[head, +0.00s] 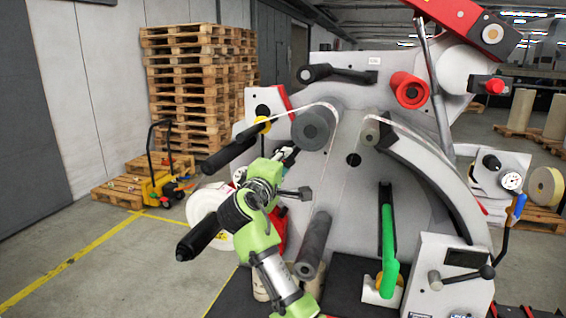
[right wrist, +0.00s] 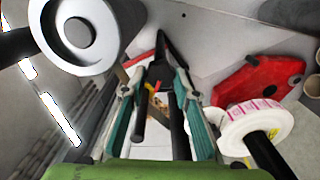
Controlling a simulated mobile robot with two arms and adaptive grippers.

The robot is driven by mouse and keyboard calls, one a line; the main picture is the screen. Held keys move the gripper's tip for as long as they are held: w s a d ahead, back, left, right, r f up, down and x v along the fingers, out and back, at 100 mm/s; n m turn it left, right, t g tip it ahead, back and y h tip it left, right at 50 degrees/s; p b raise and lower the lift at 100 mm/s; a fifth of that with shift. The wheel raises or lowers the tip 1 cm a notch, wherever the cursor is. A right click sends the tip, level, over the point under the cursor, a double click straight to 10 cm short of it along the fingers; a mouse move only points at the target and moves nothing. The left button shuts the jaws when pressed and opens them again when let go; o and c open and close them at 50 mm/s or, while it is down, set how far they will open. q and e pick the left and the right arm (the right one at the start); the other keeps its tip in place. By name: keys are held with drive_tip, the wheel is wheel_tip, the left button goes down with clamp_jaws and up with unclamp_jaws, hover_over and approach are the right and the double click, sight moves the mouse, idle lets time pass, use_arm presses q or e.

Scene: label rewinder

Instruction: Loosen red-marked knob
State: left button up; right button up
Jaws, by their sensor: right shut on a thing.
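My right gripper (head: 286,156) reaches up to the machine's grey front plate (head: 335,190), below the grey roller (head: 313,128). In the right wrist view its teal-padded fingers (right wrist: 160,78) are closed around a dark part (right wrist: 162,50) with a red strip (right wrist: 141,60) beside it. This part appears to be the knob, but its red mark cannot be told for sure. In the head view my gripper and arm hide most of it. My left gripper is not in view.
A black handle (head: 229,152) sticks out left of the gripper. A white label roll (head: 208,212) is behind my arm, and it shows in the right wrist view (right wrist: 250,125). A dark roller (head: 314,245) and a green lever (head: 389,250) are to the right.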

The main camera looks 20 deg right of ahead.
drive_tip(key=shift+d+r+n, duration=0.15)
drive_tip(key=shift+r+n, duration=0.05)
drive_tip(key=shift+n, duration=0.9)
drive_tip(key=o, duration=1.1)
drive_tip(key=shift+w+d+f, duration=0.15)
drive_tip(key=shift+d+f, duration=0.05)
drive_tip(key=shift+f, duration=0.05)
drive_tip(key=shift+s+a, duration=0.4)
drive_tip(key=v, duration=1.1)
drive_tip(key=shift+d, duration=0.15)
